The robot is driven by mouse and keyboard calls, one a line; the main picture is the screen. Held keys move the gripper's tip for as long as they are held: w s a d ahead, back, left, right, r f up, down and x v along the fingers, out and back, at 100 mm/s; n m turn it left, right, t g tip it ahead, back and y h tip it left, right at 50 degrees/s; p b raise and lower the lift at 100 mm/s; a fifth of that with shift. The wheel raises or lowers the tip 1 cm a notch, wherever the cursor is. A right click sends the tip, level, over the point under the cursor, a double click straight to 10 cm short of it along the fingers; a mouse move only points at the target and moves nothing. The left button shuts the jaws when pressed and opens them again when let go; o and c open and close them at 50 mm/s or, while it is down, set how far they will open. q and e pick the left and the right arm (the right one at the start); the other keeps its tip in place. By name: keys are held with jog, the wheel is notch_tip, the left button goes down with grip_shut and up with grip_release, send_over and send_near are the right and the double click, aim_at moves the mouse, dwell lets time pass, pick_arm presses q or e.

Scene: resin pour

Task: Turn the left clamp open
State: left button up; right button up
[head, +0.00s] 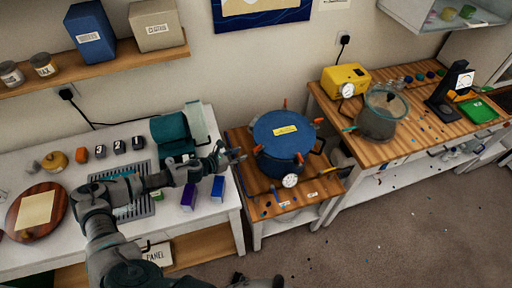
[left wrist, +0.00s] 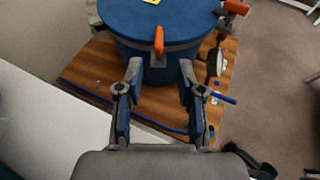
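A blue round pressure pot (head: 283,135) with a yellow label on its lid stands on a low wooden-topped table. Orange clamps sit around its rim. The left clamp (head: 257,149) is on the side facing my left gripper (head: 238,156). In the left wrist view, an orange clamp (left wrist: 158,40) stands upright against the pot (left wrist: 140,18), just beyond and between the fingertips of my left gripper (left wrist: 160,70). That gripper is open and empty, with a visible gap to the clamp. A dark piece at the bottom edge of the head view may be my right gripper (head: 258,282), mostly cut off.
A round gauge (head: 290,181) is on the pot's front. Blue sticks and small bits lie on the low table (head: 262,207). The white bench (head: 222,226) at left holds a teal machine (head: 172,133) and blue and purple boxes near my left arm.

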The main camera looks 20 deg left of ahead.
aim_at(256, 148)
pick_arm(q)
jog(key=x, duration=1)
jog(key=shift+w+a, duration=0.1)
jog(key=shift+a, duration=0.15)
jog(key=shift+w+f, duration=0.25)
jog(key=shift+w, duration=0.05)
jog(key=shift+d+r, duration=0.1)
jog(key=shift+d, duration=0.35)
grip_shut()
